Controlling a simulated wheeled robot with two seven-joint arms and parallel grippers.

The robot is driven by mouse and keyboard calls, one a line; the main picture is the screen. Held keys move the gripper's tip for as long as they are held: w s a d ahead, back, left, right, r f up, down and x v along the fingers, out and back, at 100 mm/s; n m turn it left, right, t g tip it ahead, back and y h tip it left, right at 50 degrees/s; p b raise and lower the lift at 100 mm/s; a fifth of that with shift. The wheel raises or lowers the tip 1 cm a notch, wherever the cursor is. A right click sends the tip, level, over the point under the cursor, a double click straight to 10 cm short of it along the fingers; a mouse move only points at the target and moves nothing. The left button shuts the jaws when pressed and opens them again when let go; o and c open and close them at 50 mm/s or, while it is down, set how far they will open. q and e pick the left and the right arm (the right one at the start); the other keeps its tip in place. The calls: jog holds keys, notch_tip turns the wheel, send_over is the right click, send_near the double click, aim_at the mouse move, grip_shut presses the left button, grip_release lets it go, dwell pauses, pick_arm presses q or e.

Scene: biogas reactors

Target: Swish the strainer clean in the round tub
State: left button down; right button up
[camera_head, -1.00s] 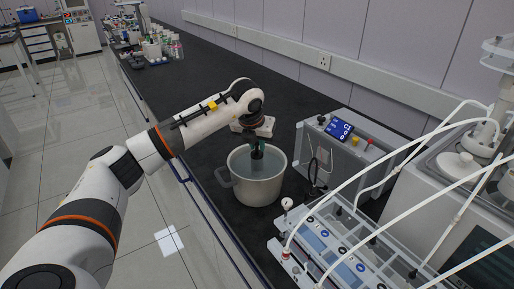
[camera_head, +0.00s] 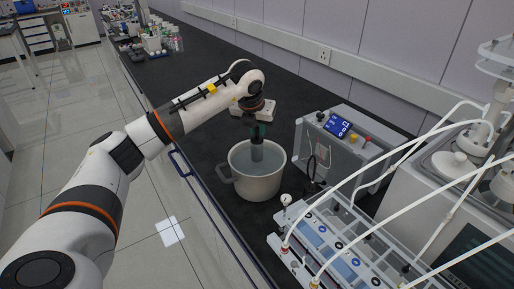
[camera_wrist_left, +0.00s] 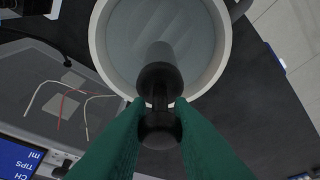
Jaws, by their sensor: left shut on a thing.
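The round tub (camera_head: 240,187) is a pale grey pot with a side handle, standing on the dark bench with water in it. My left gripper (camera_head: 258,131), with green fingers, is above the tub and shut on the strainer (camera_head: 257,151), a dark grey cylinder held upright. The strainer's lower end is inside the tub's mouth; I cannot tell how far it is in the water. In the left wrist view the gripper (camera_wrist_left: 158,106) closes around the strainer's black handle, and the strainer (camera_wrist_left: 160,78) points into the tub (camera_wrist_left: 98,45). My right gripper is not in view.
A grey box with a blue display (camera_head: 338,126) stands right of the tub. A rack with white tubes (camera_head: 330,240) is at the front right. Bottles (camera_head: 165,42) stand at the far end. The bench between them and the tub is clear.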

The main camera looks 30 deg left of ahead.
pick_arm(q)
notch_tip(320, 180, up, 6)
jog(key=p, duration=0.3)
jog(key=shift+f, duration=0.15)
jog(key=shift+f, duration=0.1)
dwell(0.3)
